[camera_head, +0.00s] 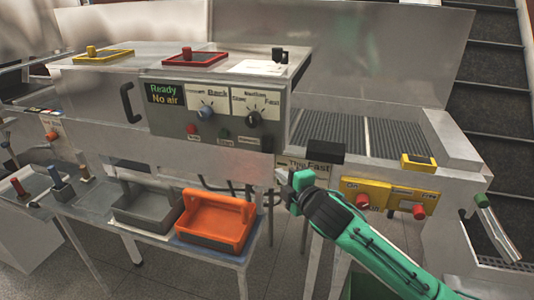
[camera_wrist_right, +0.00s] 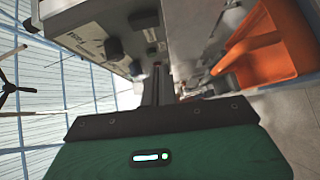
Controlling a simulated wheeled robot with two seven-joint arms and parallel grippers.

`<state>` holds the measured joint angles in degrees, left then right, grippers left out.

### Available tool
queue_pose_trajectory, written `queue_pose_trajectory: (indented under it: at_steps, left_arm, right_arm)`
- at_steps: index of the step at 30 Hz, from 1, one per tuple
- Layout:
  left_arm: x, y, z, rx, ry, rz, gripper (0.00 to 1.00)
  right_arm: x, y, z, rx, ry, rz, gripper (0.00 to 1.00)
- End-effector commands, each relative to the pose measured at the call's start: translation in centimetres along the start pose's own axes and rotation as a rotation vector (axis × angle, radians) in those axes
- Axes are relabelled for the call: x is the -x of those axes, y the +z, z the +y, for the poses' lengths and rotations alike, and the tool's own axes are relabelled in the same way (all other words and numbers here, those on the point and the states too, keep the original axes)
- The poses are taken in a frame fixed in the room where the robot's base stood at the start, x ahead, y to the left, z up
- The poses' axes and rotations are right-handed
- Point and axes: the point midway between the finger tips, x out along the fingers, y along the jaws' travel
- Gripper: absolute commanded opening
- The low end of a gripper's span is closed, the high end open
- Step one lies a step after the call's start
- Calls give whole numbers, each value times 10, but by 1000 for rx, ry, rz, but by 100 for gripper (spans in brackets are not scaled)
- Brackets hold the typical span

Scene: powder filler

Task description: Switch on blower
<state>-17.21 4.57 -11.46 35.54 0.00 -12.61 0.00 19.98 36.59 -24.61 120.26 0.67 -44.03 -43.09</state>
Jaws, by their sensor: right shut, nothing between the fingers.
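The machine's grey control panel (camera_head: 215,115) has a display (camera_head: 165,94) reading "Ready" and "No air". Below its two dials (camera_head: 205,110) (camera_head: 253,118) are a red button (camera_head: 192,128), a green button (camera_head: 224,134) and a black control (camera_head: 266,144). I cannot tell which control is the blower's. My right gripper (camera_head: 284,190) is shut and empty, below the panel's lower right corner, with no control visibly touched. In the right wrist view, its dark fingers (camera_wrist_right: 156,85) point toward the machine, and a knob (camera_wrist_right: 114,48) shows at upper left. My left gripper is not in view.
A yellow panel (camera_head: 388,197) with red knobs is right of my gripper. An orange tray (camera_head: 214,220) and a grey tray (camera_head: 147,207) sit on a low shelf at left. A ribbed conveyor (camera_head: 365,130) lies behind. The machine's underside edge is close to my gripper.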

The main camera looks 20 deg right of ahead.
Motion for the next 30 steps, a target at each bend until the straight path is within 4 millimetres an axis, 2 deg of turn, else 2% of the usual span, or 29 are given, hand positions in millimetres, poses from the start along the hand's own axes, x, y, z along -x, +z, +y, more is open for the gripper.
queue_pose_trajectory:
  at_steps: [3,16,20,30]
  left_arm:
    - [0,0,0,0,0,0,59]
    - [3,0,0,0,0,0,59]
    - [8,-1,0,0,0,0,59]
    - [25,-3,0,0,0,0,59]
  right_arm:
    - [4,-4,8,16,11,7,0]
    - [-3,-4,9,15,11,6,0]
    - [-19,-4,11,13,12,5,0]
    - [-78,-4,11,13,11,5,0]
